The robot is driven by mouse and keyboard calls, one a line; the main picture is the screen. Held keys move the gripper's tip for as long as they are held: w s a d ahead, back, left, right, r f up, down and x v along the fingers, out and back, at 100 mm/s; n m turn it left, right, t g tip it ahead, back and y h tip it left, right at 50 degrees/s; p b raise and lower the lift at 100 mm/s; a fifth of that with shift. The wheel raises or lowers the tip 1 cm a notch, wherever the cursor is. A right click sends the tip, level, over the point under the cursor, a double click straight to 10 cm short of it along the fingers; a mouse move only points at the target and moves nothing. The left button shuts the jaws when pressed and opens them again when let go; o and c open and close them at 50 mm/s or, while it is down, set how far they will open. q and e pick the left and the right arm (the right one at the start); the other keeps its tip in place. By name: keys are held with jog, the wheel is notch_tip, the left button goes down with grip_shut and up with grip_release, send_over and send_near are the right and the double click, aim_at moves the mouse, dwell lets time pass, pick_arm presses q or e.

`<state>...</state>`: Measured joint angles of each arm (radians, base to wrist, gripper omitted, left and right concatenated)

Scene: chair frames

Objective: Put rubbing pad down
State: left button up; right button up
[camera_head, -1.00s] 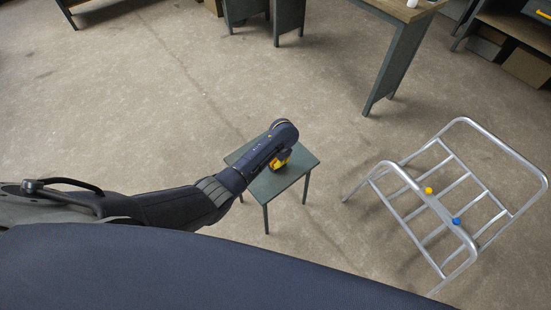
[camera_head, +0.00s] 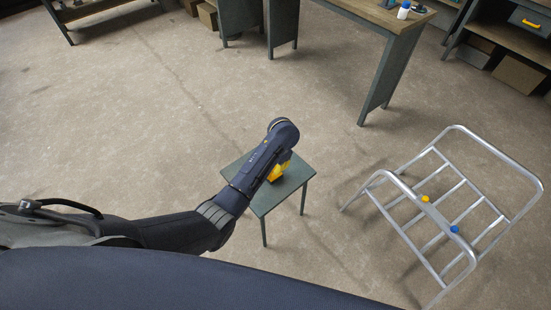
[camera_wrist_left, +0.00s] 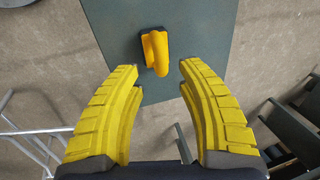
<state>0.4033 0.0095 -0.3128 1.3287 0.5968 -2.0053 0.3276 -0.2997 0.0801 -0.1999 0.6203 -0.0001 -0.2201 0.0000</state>
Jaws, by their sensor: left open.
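The rubbing pad (camera_wrist_left: 155,50) has a yellow handle on a dark base. In the left wrist view it rests on the small green table (camera_wrist_left: 205,60), ahead of my fingertips. My left gripper (camera_wrist_left: 158,70) is open, its two yellow fingers spread apart with nothing between them. In the head view the left gripper (camera_head: 279,172) is over the small table (camera_head: 297,177), mostly hidden by my own wrist. The pad cannot be told apart from the yellow fingers there. My right gripper is in neither view.
A metal chair frame (camera_head: 440,153) with a yellow knob (camera_head: 425,199) and a blue knob (camera_head: 454,230) stands to the right. A workbench (camera_head: 385,75) with a white bottle (camera_head: 403,11) is at the back. Open concrete floor surrounds the small table.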

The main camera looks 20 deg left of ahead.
pick_arm(q)
jog(key=shift+v, duration=2.2)
jog(key=shift+a, duration=0.1)
